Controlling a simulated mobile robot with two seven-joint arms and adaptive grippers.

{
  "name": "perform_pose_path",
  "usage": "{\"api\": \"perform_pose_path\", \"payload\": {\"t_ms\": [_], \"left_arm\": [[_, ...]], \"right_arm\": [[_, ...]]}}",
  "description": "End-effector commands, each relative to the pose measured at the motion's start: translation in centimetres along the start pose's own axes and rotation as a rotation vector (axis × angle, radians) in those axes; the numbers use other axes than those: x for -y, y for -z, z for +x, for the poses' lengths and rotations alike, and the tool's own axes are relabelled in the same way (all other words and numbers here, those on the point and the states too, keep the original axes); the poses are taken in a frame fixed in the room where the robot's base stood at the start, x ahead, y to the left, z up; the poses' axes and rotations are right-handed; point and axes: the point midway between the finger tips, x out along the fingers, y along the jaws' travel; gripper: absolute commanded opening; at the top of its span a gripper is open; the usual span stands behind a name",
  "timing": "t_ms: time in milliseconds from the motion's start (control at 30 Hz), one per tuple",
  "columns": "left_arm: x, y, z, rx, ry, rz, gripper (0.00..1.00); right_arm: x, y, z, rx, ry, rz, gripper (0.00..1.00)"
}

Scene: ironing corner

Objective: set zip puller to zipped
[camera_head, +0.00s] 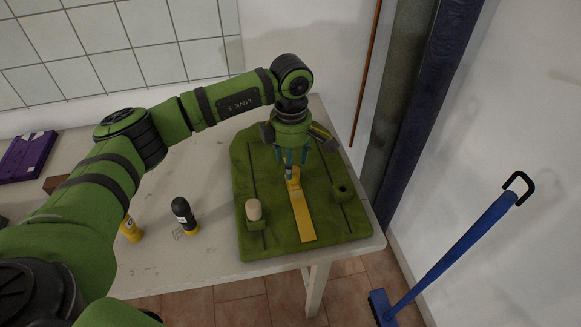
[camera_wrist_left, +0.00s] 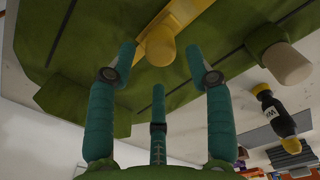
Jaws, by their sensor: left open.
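A green board (camera_head: 270,219) lies on the white table, with a long yellow strip (camera_head: 303,220) running along its middle. A yellow piece with a rounded knob (camera_head: 293,181), which looks like the zip puller, sits at the far end of the strip. The knob also shows in the left wrist view (camera_wrist_left: 159,47). My left gripper (camera_head: 291,164) points down over this piece, its teal fingers open (camera_wrist_left: 160,76) and spread around the knob's line. I cannot tell whether any finger touches it. The far end of the strip is partly hidden by my gripper. My right gripper is not in view.
A black bottle (camera_head: 184,214) stands left of the board. A blue broom (camera_head: 450,253) leans at the right, off the table.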

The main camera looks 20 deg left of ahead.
Motion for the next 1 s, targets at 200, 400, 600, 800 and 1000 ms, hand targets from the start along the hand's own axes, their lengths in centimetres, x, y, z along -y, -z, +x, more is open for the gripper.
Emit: {"api": "perform_pose_path", "payload": {"t_ms": [200, 400, 600, 800, 1000], "left_arm": [[-0.1, 0.1, -4.9, 0.0, -0.003, -0.002, 0.52], [-0.1, 0.2, -7.6, -0.002, -0.001, -0.003, 0.52], [-0.1, 0.3, -8.4, -0.002, 0.001, -0.003, 0.52], [-0.1, 0.3, -8.4, -0.002, 0.001, -0.003, 0.52], [-0.1, 0.3, -8.4, -0.002, 0.001, -0.003, 0.52]], "right_arm": [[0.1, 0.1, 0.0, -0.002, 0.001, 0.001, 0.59], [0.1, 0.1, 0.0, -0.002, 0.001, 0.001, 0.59], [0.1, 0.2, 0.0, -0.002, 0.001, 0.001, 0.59], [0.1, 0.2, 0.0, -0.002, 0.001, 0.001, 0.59], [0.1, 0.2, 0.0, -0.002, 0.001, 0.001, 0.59]]}}
